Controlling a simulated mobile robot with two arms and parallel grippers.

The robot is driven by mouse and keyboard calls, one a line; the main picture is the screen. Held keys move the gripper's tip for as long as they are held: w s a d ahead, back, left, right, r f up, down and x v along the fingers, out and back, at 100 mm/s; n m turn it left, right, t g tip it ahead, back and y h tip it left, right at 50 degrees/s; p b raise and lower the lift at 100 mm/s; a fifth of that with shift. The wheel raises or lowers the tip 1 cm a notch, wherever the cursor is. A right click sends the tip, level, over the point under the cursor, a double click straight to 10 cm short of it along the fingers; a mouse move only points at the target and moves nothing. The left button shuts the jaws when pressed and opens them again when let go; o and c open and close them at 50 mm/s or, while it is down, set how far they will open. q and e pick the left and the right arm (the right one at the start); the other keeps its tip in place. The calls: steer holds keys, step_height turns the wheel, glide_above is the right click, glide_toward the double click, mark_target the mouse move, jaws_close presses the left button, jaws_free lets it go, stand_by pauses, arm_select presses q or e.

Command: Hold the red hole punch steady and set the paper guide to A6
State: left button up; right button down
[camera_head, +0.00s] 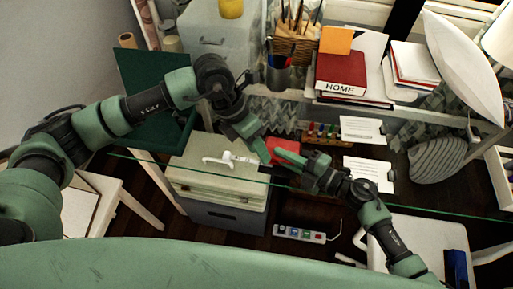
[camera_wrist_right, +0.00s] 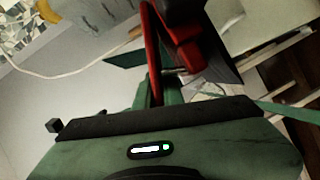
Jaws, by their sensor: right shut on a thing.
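The red hole punch (camera_head: 284,146) is at the glass desk in the head view, between my two grippers and partly hidden by them. In the right wrist view the red and dark hole punch (camera_wrist_right: 182,52) shows close up at the top. My right gripper (camera_head: 284,157) is shut at the punch's near side; its green finger (camera_wrist_right: 147,93) meets the red part. My left gripper (camera_head: 262,150) reaches down to the punch's left side; its jaw gap is not clear. I cannot make out the paper guide or its setting.
A power strip (camera_head: 300,234) lies below. White paper cards (camera_head: 370,172) and a rack of small colored items (camera_head: 325,134) are close by on the right. A grey ribbed object (camera_head: 438,160) is farther right. A cream box (camera_head: 215,170) stands left under the glass.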

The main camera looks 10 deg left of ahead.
arm_select(q)
steer(key=n+y, duration=0.4)
steer(key=n, duration=0.3)
glide_toward(227, 154)
steer(key=shift+n+t, duration=0.3)
steer(key=f, duration=0.8)
steer(key=shift+s+d+f, duration=0.1)
steer(key=shift+s+f, duration=0.25)
steer(key=shift+f, duration=0.05)
jaws_close()
stand_by(0.4)
